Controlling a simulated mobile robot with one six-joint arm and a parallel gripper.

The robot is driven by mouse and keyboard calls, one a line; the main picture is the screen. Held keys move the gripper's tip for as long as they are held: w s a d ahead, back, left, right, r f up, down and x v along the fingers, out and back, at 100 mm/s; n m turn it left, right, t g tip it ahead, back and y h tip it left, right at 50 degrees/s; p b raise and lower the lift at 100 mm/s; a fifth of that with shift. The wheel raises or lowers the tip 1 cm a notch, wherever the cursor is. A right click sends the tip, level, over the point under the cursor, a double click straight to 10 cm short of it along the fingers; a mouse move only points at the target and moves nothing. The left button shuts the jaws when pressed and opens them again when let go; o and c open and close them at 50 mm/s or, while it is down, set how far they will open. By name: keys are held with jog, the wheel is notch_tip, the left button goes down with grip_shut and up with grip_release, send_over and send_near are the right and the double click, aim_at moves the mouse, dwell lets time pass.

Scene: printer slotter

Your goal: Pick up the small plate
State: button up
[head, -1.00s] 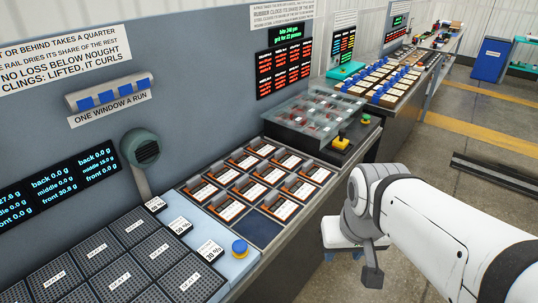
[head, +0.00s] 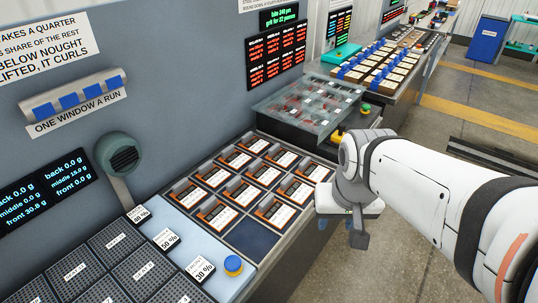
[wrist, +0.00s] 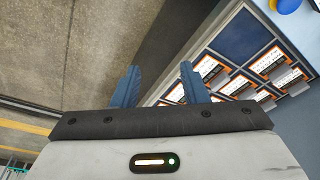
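Several small plates (head: 243,195) with orange and black borders and white labels sit in a grid on the bench. I cannot tell which one is the small plate of the task. One dark blue cell (head: 250,238) at the grid's front holds no plate. My gripper's blue fingers (wrist: 160,84) are apart with nothing between them in the wrist view. They are over the bench's front edge and the floor, with the plates (wrist: 270,60) to their right. In the head view my arm's end is right of the grid, and the fingers are mostly hidden.
A blue button (head: 233,265) stands in front of the grid. Dark textured trays (head: 115,240) lie at the left. A clear-lidded case (head: 305,105) stands behind the grid, and a grey lamp-like head (head: 120,153) rises at the left. Open floor (head: 430,170) lies to the right.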

jog(key=w+a+m+g+p, duration=0.1)
jog(key=w+a+m, duration=0.15)
jog(key=w, duration=0.25)
jog(key=w+a+m+p, duration=0.1)
jog(key=w+a, duration=0.3)
jog(key=w, duration=0.2)
jog(key=m+g+p, duration=0.2)
jog(key=m, duration=0.1)
send_over(266, 199)
notch_tip(266, 199, down, 5)
jog(key=shift+s+a, duration=0.15)
jog(key=shift+a+f+m, duration=0.2)
jog(key=shift+f+m, duration=0.05)
jog(key=f, duration=0.7)
jog(key=shift+d+f+p, duration=0.4)
jog(key=shift+c, duration=0.2)
grip_shut()
